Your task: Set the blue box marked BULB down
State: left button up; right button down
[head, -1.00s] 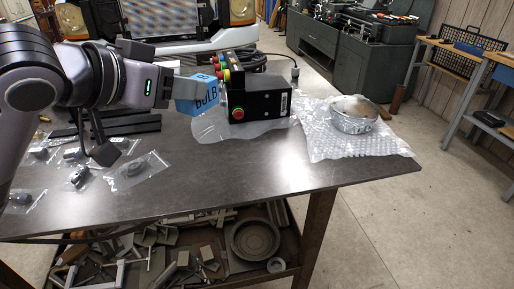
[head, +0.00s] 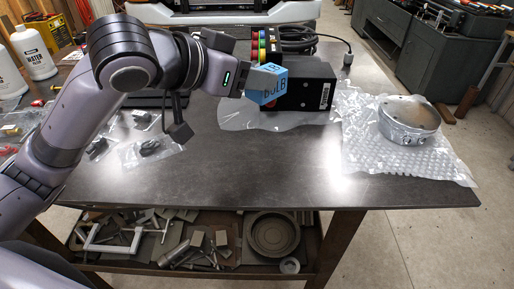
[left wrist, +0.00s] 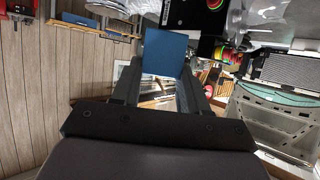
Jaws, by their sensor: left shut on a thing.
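The blue box marked BULB (head: 268,86) is held by my left gripper (head: 252,79), whose arm comes in from the left. The box looks tilted and appears in front of the left part of a black control box; its exact height above the table is hard to tell. In the left wrist view the blue box (left wrist: 165,52) sits at the ends of my left gripper's fingers (left wrist: 158,78), which are shut on it. The fingers hide part of the box. My right gripper is not in view.
The black control box (head: 310,92) with coloured buttons stands on plastic wrap on the dark table (head: 270,165). A round metal part (head: 408,122) lies on bubble wrap (head: 375,158) at the right. Bagged small parts (head: 148,150) lie at left. The table's front middle is clear.

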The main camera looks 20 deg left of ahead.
pick_arm(q)
jog(key=shift+f+b, duration=1.3)
jog(key=shift+f, duration=6.05)
jog(key=shift+f, duration=0.2)
jog(key=o, duration=1.3)
jog(key=shift+r, duration=0.15)
